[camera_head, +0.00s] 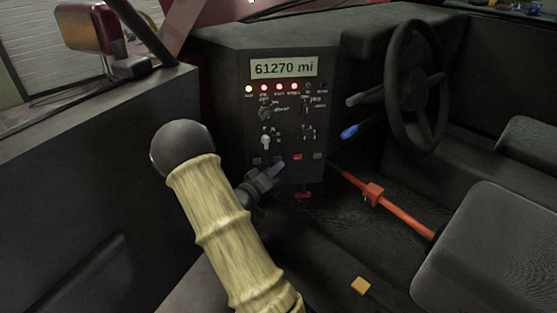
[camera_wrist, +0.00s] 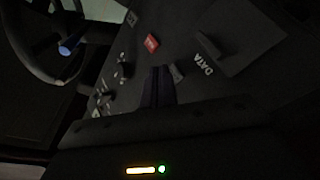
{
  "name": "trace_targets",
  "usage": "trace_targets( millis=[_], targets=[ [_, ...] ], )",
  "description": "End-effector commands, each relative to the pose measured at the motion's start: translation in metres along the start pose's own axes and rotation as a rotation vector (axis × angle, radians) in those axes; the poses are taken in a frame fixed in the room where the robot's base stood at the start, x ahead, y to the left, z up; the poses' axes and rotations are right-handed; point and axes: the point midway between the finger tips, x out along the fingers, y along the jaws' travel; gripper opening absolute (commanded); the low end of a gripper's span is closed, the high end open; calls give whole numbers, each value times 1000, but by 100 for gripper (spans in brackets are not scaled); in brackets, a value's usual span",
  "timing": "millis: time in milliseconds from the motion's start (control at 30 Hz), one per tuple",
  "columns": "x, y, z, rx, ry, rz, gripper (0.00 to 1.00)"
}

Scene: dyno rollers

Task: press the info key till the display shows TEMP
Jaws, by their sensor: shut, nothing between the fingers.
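The display (camera_head: 284,68) at the top of the dark console reads "61270 mi". A row of small keys lies low on the panel: a dark key (camera_head: 257,160) at the left, a red key (camera_head: 297,157) and a dark key (camera_head: 318,155) at the right. The red key also shows in the wrist view (camera_wrist: 151,42). I cannot read which is the info key. My gripper (camera_head: 279,166) is shut and empty, low in front of this row. In the wrist view its fingertips (camera_wrist: 161,70) are close beside a small dark key (camera_wrist: 176,73); contact cannot be told.
Above the keys are several lit lamps (camera_head: 279,87), knobs and switches. A steering wheel (camera_head: 413,85) and a blue-tipped stalk (camera_head: 350,132) stand at the right. A socket marked DATA (camera_wrist: 207,47) sits near the fingers.

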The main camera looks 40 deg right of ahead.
Motion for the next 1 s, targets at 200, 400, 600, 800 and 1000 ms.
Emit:
trace_targets(
  millis=[200,400,600,800,1000],
  targets=[
    [0,0,0,0,0,0,0],
    [0,0,0,0,0,0,0],
    [4,-2,-4,0,1,1,0],
    [6,-4,-4,0,0,0,0],
    [6,-4,-4,0,0,0,0]
  ],
)
